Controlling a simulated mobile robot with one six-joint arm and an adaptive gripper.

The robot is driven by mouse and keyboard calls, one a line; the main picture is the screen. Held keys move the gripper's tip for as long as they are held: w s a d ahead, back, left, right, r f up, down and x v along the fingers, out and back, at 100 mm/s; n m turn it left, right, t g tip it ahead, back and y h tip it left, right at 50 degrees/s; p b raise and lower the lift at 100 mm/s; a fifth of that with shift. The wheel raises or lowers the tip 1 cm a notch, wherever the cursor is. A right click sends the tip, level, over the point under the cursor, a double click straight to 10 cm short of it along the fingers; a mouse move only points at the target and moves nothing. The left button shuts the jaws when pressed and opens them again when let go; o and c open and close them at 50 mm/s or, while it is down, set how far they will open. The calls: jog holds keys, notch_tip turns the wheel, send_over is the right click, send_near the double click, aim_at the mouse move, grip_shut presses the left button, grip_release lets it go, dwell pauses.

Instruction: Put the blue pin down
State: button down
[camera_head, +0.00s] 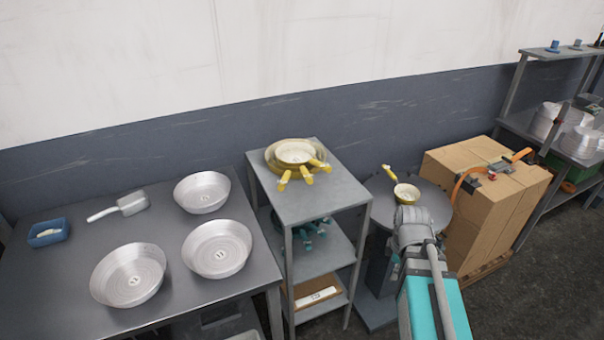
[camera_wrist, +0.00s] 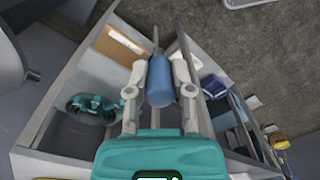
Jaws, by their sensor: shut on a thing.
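The blue pin (camera_wrist: 160,82) is a smooth blue cylinder in the wrist view. My gripper (camera_wrist: 160,75) is shut on it, with one pale finger on each side. The pin's far end tapers to a thin grey tip. In the head view my arm reaches over the area by the round grey table, and the gripper's fingers and the held pin are hidden there.
A grey shelf stand (camera_head: 345,193) holds yellow pans (camera_head: 297,152) on top and teal pans (camera_wrist: 92,106) lower down. A round table (camera_head: 432,205) carries a yellow pan. Metal pans (camera_head: 130,275) stand on the left table. Cardboard boxes (camera_head: 470,215) stand right.

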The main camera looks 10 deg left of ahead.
jog(key=shift+a+r, duration=0.1)
jog(key=shift+a, duration=0.05)
jog(key=w+a+r+n+p, duration=0.3)
jog(key=a+r+n+p, duration=0.4)
jog(key=a+r+p, duration=0.2)
jog(key=w+a+r+n+t+p, duration=0.1)
jog(key=w+a+r+n+p, duration=0.3)
jog(key=a+r+n+p, duration=0.3)
notch_tip(320, 180, up, 5)
jog(key=a+p, duration=0.1)
jog(key=p, duration=0.4)
jog(key=shift+a+r+h, duration=0.2)
jog(key=shift+a+h, duration=0.1)
jog(key=shift+a, duration=0.05)
jog(key=w+a+f+b, duration=0.1)
jog(key=w+f+b, duration=0.2)
jog(key=w, duration=0.1)
jog(key=w+a+f+b, duration=0.1)
jog(key=w+f+b, duration=0.1)
jog(key=w+f, duration=0.1)
jog(key=w+a+f+b, duration=0.1)
jog(key=w+f+b, duration=0.2)
jog(key=w, duration=0.2)
jog(key=shift+w+b, duration=0.3)
jog(key=shift+w, duration=0.05)
